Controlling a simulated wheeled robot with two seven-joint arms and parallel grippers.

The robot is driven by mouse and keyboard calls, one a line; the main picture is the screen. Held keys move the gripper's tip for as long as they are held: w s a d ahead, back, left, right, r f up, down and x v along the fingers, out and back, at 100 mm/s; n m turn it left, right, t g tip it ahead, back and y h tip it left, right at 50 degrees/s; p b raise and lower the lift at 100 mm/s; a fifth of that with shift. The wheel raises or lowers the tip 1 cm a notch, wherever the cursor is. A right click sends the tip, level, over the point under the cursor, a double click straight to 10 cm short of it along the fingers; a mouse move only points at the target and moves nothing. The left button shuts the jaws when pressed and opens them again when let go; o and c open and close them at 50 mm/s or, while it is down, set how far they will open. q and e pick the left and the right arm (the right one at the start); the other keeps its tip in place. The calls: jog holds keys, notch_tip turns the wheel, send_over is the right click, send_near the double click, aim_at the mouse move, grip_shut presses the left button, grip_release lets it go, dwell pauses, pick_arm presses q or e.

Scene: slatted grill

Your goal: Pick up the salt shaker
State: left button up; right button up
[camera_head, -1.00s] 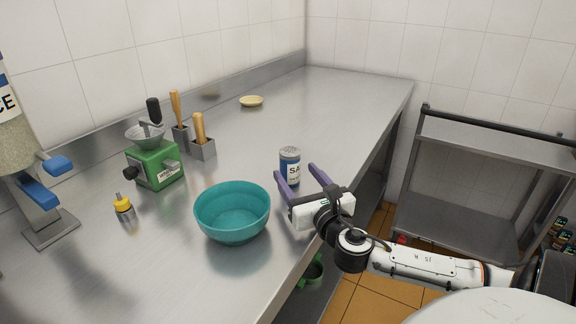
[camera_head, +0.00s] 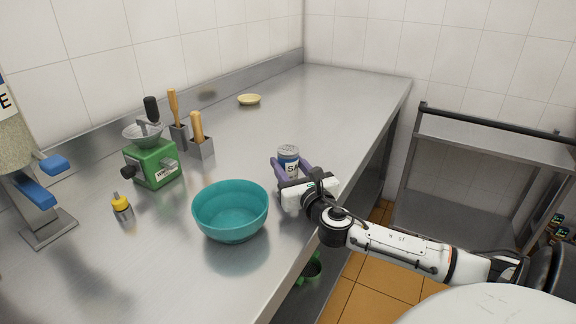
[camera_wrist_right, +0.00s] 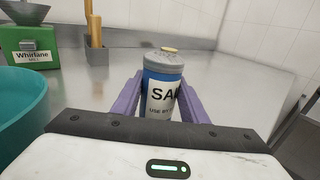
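The salt shaker (camera_head: 288,158) is a blue canister with a white label and a grey top, standing upright on the metal counter. It also shows in the right wrist view (camera_wrist_right: 163,88), between the purple fingers. My right gripper (camera_head: 290,168) is open, with one finger on each side of the shaker. In the right wrist view my right gripper (camera_wrist_right: 160,98) has its fingers close to the shaker's sides; I cannot tell whether either touches. The shaker's lower part is hidden behind the gripper. My left gripper is not in view.
A teal bowl (camera_head: 230,212) stands left of the right gripper. A green grinder (camera_head: 152,165), a small yellow-topped bottle (camera_head: 122,207) and wooden-handled tools (camera_head: 197,128) stand farther left. A yellow dish (camera_head: 249,99) lies at the back. The back right of the counter is clear.

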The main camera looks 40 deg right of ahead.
jog(key=c, duration=0.4)
jog(key=shift+r, duration=0.15)
notch_tip(320, 180, up, 10)
jog(key=shift+f+p, duration=0.1)
jog(key=shift+p, duration=1)
notch_tip(320, 180, up, 3)
jog(key=p, duration=0.3)
notch_tip(320, 180, up, 4)
jog(key=shift+r, duration=0.1)
